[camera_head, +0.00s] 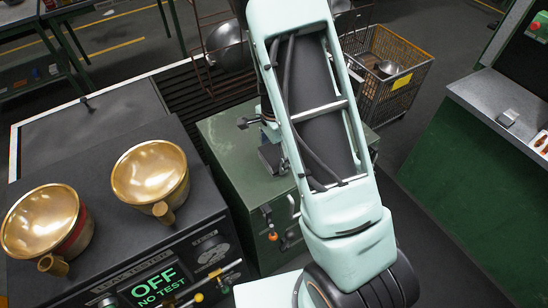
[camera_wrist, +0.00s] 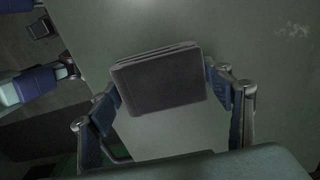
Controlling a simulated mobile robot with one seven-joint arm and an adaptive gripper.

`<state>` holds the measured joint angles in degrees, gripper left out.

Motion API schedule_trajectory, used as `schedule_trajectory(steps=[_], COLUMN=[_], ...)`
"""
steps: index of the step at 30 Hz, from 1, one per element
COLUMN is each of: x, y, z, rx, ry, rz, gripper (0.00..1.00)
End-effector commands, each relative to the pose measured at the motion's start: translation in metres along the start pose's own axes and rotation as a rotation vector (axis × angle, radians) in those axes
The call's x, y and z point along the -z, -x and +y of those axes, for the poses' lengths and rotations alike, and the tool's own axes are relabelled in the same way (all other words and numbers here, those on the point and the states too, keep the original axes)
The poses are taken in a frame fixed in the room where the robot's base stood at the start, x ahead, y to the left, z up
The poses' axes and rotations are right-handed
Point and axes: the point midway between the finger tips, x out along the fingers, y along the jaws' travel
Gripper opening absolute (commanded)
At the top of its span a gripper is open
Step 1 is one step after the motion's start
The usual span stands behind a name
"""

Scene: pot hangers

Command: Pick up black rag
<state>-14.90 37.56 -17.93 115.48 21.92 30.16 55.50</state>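The black rag (camera_wrist: 160,82) is a dark, folded, roughly square bundle in the middle of the wrist view, over a green surface. My gripper (camera_wrist: 163,90) has its two blue-padded fingers spread wide, one at the left edge of the rag and one at the right edge. The fingertips are very near the rag's sides; I cannot tell whether they touch it. In the head view, a dark piece that looks like the rag (camera_head: 271,158) shows on top of the green cabinet (camera_head: 222,138), partly hidden by my arm.
Two brass bowls with handles (camera_head: 150,172) (camera_head: 42,222) sit on the black test machine (camera_head: 105,262) at the left. A wire basket cart (camera_head: 392,85) stands behind. A green counter with a grey top (camera_head: 505,110) is at the right. Floor shows between the cabinet and counter.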

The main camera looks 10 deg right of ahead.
Motion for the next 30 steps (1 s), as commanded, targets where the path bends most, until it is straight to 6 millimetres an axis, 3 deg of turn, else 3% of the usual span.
schedule_trajectory(steps=[4, 17, 22, 30], x=[0.000, 0.000, 0.000, -0.026], y=[0.000, 0.009, 0.034, 0.082], z=[0.000, -0.001, -0.002, 0.032], rx=[0.000, 0.002, 0.005, 0.006], ry=[0.000, 0.000, 0.002, 0.004], rz=[0.000, 0.000, 0.001, -0.002], gripper=[0.49, 0.48, 0.48, 0.48])
